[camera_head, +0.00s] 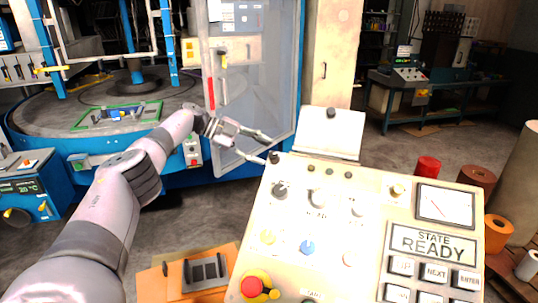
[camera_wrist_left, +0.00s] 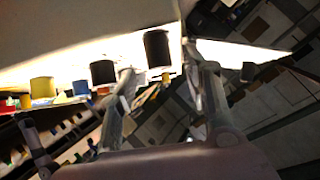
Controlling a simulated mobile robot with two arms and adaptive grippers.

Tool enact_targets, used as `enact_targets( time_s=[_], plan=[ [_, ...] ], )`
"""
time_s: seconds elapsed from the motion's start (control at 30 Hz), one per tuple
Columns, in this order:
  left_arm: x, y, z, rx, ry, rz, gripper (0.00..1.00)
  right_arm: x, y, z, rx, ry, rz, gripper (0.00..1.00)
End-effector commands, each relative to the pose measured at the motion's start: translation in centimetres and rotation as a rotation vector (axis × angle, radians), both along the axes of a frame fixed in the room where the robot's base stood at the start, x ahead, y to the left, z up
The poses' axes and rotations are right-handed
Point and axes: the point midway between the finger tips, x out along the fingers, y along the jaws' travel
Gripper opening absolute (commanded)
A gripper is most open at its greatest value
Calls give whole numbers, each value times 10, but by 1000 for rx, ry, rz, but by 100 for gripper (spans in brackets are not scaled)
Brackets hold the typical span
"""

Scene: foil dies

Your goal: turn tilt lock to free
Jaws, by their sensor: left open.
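The cream control panel (camera_head: 330,230) carries several knobs; their labels are too small to read, so I cannot tell which is the tilt lock. A black knob (camera_head: 274,157) stands at its top left corner, and a larger dark knob (camera_head: 280,191) sits below it. My left gripper (camera_head: 267,150) is open at that corner knob, its fingers coming from the left. In the left wrist view, a black knob (camera_wrist_left: 157,48) appears between the open fingers (camera_wrist_left: 158,62); contact cannot be told. Another black knob (camera_wrist_left: 103,72) is left of the fingers. My right gripper is out of view.
A red stop button (camera_head: 251,287), a yellow knob (camera_head: 267,237) and a blue knob (camera_head: 307,247) are lower on the panel. The display (camera_head: 433,242) reads "STATE READY". A white raised plate (camera_head: 332,131) stands behind the panel. A blue machine with a glass door (camera_head: 260,90) is behind my arm.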

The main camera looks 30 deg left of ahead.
Motion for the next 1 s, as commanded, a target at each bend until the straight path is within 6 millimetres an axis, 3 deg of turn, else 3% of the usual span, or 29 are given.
enact_targets(
  time_s=[0.2, 0.4, 1.0],
  plan=[
    [-25, 36, 24, -1, -1, 5, 44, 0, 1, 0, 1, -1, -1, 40],
    [-38, 54, 36, 0, 0, 2, 44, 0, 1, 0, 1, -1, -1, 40],
    [-42, 59, 39, 0, 2, -1, 44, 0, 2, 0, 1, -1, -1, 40]
  ],
)
